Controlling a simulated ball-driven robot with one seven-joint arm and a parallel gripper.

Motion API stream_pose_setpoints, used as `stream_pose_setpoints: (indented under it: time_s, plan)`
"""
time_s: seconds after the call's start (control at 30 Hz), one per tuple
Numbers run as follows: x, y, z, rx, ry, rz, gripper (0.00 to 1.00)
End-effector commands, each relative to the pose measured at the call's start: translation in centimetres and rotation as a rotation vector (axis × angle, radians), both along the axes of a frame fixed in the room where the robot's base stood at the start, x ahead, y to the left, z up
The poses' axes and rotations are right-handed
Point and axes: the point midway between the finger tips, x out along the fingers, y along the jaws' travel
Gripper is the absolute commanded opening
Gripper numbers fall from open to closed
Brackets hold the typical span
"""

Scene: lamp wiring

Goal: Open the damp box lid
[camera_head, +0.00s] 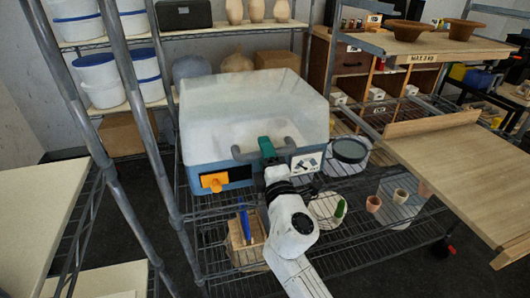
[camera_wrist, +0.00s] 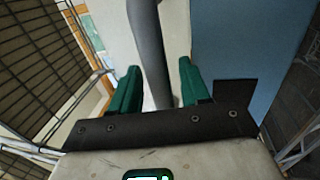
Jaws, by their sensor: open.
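The damp box has a cloudy white lid (camera_head: 250,100) on a blue base (camera_head: 200,178), and the lid looks closed. A grey handle (camera_head: 241,153) runs along its front; an orange latch part (camera_head: 214,182) sits below it at the left. My gripper (camera_head: 267,147), with green fingers, is at the middle of the handle. In the wrist view the grey handle bar (camera_wrist: 150,50) passes between the two open fingers of my gripper (camera_wrist: 160,80), with gaps visible on both sides. My gripper hides part of the handle and the box front.
The box stands on a wire rack (camera_head: 340,262) with metal posts. Below are a wooden block with blue tools (camera_head: 245,240) and small pots (camera_head: 373,203). A dark round sieve (camera_head: 349,150) is right of the box. A wooden board (camera_head: 470,175) juts out at the right.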

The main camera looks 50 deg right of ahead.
Motion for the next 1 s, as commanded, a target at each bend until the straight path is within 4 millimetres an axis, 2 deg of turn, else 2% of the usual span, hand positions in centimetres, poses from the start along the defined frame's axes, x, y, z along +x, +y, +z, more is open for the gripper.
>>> stream_pose_setpoints:
  time_s: [0.13,0.6,1.0]
  plan:
    - [-0.01,0.01,-0.01,0.0,0.0,0.0,0.44]
    - [-0.03,0.04,-0.02,0.0,0.0,0.0,0.0]
    - [0.0,0.06,0.18,0.0,0.0,0.001,0.0]
